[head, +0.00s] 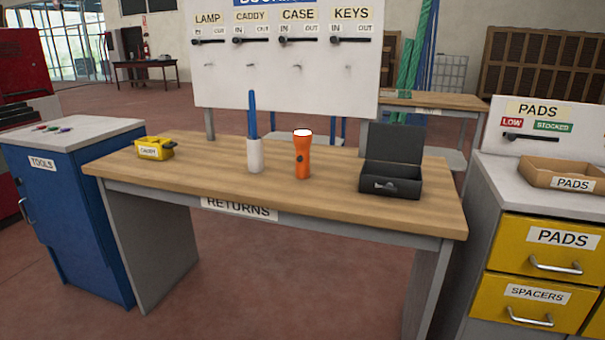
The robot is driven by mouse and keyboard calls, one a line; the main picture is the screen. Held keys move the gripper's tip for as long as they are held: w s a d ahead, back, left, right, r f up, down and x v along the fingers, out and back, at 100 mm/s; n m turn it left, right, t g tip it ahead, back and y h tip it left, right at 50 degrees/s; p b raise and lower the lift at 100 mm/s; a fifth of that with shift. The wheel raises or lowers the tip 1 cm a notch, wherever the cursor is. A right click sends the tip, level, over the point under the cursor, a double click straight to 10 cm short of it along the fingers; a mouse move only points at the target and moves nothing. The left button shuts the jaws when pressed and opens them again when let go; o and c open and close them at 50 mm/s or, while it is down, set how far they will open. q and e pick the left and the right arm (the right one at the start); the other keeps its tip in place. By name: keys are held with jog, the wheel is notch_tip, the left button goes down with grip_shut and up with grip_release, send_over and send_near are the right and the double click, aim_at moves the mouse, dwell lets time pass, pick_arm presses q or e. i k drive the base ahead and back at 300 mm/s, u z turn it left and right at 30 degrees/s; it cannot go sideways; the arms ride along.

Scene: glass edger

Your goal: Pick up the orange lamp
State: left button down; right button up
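The orange lamp (302,157) stands upright on the wooden returns table (225,189), a little right of the table's middle. It has a white top with a reddish rim and a dark button on its side. Neither of my grippers shows in the head view.
Left of the lamp stands a white holder (255,156) with a blue stick. Right of it is an open black case (390,180). A yellow caddy (155,149) sits at the table's left end. A booking board (285,75) rises behind. The table's front strip is clear.

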aim_at(301, 139)
jog(key=u, duration=1.1)
jog(key=i, duration=0.75)
jog(key=z, duration=0.6)
